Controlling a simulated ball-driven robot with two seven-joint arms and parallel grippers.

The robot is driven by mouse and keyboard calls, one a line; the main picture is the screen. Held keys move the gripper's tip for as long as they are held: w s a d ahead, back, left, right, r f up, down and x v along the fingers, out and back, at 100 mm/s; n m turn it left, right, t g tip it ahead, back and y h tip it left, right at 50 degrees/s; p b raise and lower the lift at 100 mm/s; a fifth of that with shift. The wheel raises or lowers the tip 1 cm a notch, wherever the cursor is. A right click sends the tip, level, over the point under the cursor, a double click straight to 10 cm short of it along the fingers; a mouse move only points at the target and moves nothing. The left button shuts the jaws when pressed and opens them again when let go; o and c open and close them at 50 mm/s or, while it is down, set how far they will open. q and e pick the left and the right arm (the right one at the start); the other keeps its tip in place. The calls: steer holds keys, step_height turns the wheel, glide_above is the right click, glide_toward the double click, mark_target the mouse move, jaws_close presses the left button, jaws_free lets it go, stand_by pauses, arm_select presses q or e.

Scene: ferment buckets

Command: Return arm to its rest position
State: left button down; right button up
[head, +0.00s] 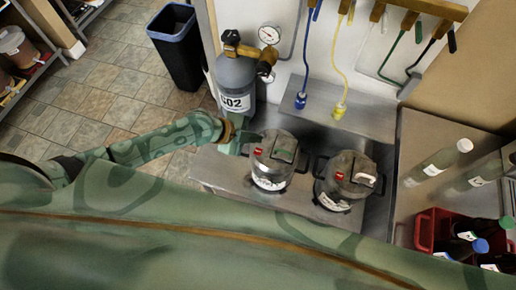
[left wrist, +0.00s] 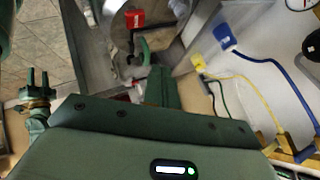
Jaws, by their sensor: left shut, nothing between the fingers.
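My left gripper (head: 246,140) is at the left side of the left metal keg (head: 272,176), by its lid. Its fingers are shut with nothing between them; I cannot tell whether they touch the keg. My left arm (head: 150,146) stretches out from the left in the head view. In the left wrist view the green fingers (left wrist: 160,88) show past the gripper body. A green part with two prongs and an orange band (left wrist: 38,95), at the left of that view, looks like my right gripper; its opening is unclear. The right gripper does not show in the head view.
A grey CO2 cylinder (head: 236,78) stands just behind my left gripper. A second keg (head: 345,180) is to the right. Blue (head: 300,100) and yellow (head: 340,110) hose connectors hang behind. A red crate (head: 427,228) with bottles is at the right, a black bin (head: 178,50) on the floor.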

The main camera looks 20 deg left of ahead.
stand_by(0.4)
